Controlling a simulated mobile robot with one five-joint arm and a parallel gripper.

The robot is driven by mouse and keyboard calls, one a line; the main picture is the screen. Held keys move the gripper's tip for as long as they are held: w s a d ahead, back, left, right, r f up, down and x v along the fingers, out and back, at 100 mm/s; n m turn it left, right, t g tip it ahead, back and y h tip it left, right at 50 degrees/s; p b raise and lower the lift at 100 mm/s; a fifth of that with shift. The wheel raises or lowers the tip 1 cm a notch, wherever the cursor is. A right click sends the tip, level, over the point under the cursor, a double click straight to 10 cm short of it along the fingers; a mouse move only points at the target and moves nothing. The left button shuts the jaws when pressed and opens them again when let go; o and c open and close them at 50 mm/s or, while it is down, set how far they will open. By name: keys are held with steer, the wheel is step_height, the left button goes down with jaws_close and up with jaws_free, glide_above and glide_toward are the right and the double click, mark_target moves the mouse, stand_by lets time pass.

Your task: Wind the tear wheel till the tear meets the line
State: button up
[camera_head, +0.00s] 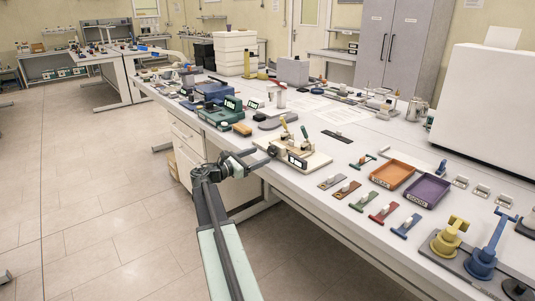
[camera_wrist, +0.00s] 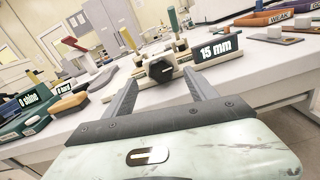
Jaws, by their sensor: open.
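The tear wheel, a black many-sided knob with a small white mark (camera_wrist: 160,70), is on the near end of a cream tear tester (camera_head: 298,160). The tester stands at the table's front edge, and its dark display (camera_wrist: 216,49) reads "15 mm". In the head view my gripper (camera_head: 258,158) is just left of the tester. The tear and the line cannot be made out.
Left of the tester are a tan block (camera_head: 242,129) and green devices (camera_head: 218,118), one labelled "0 shine". To the right lie orange (camera_head: 392,174) and purple (camera_head: 426,190) trays, with several coloured strips in front. Yellow (camera_head: 450,238) and blue (camera_head: 483,262) fixtures stand further right.

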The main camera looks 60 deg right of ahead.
mark_target(270, 151)
steer(key=x, duration=0.6)
steer(key=c, duration=1.2)
steer(key=shift+s+a, duration=0.1)
steer(key=shift+a, duration=0.1)
steer(key=shift+c, duration=1)
steer(key=shift+d, duration=0.15)
steer(key=shift+m, duration=0.3)
steer(key=shift+m, duration=2.7)
